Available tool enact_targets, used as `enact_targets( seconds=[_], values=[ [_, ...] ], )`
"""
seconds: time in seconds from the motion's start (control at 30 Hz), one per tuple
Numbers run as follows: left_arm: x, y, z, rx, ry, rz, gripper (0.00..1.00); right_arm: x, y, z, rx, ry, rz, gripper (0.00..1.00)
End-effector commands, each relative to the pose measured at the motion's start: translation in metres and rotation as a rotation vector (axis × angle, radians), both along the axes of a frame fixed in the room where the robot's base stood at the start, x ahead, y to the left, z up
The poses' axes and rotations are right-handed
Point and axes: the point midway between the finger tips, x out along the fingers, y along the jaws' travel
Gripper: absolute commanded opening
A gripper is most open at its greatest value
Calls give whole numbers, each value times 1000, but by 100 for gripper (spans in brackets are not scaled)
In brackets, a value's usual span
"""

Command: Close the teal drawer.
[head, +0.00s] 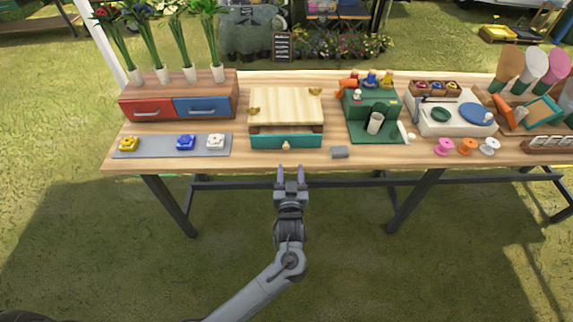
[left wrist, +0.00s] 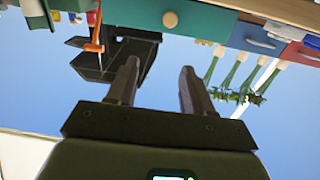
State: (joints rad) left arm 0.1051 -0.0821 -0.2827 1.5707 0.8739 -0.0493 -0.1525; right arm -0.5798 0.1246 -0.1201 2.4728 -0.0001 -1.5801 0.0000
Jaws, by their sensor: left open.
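The teal drawer (head: 262,142) is at the front of a light wooden box (head: 286,104) on the table. Its front stands out a little from the box, with a dark gap above it. A round wooden knob (head: 286,146) is on its front. In the left wrist view, which is upside down, the teal front (left wrist: 205,18) and knob (left wrist: 170,20) show at the top. My left gripper (head: 291,172) is open and empty, just off the table's front edge below the knob, apart from the drawer. It also shows in the left wrist view (left wrist: 160,64). My right gripper is not visible.
A cabinet with a red drawer (head: 147,109) and a blue drawer (head: 203,106) stands left, behind a grey mat (head: 160,146) with flower blocks. A green stand (head: 372,104) is further right.

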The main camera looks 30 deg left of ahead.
Motion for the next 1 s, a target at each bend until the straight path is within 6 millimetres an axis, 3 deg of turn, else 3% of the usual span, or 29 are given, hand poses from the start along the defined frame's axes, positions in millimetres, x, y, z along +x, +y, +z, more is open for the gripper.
enact_targets(
  seconds=[0.03,0.2,0.47,1.0],
  values=[
    [0,4,-15,-9,-14,7,51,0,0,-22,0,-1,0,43],
    [-1,10,-29,-20,-24,23,51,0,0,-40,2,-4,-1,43],
    [12,19,-34,-18,-23,22,51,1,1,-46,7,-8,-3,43],
    [76,63,-34,-16,-22,22,51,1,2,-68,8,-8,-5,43]
  ],
)
